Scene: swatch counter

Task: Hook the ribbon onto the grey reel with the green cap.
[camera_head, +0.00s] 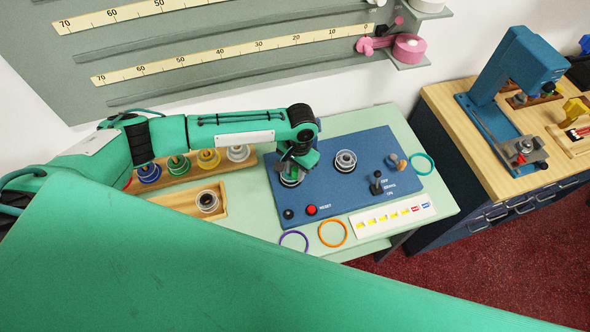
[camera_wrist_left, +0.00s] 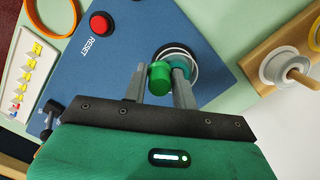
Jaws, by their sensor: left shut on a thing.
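My left gripper (camera_head: 293,172) reaches down over the left of the blue panel (camera_head: 372,200). In the left wrist view its fingers (camera_wrist_left: 158,88) are shut on a green cap (camera_wrist_left: 160,76), a short cylinder. Just beyond the cap is a round seat with a pale rim (camera_wrist_left: 177,50) and a teal part inside it; I cannot tell whether the cap's piece touches it. A grey reel (camera_head: 345,161) stands on the panel right of the gripper, with no green cap on it. A green reel (camera_head: 178,164) stands in the back wooden rack. I cannot pick out a ribbon. My right gripper is not in view.
The back rack (camera_head: 220,170) also holds blue, yellow and white reels. A front wooden tray (camera_head: 160,203) holds one dark reel. The panel has a red reset button (camera_head: 311,210) and a lever (camera_head: 376,185). Purple, orange and teal rings lie around. Rulers hang on the wall.

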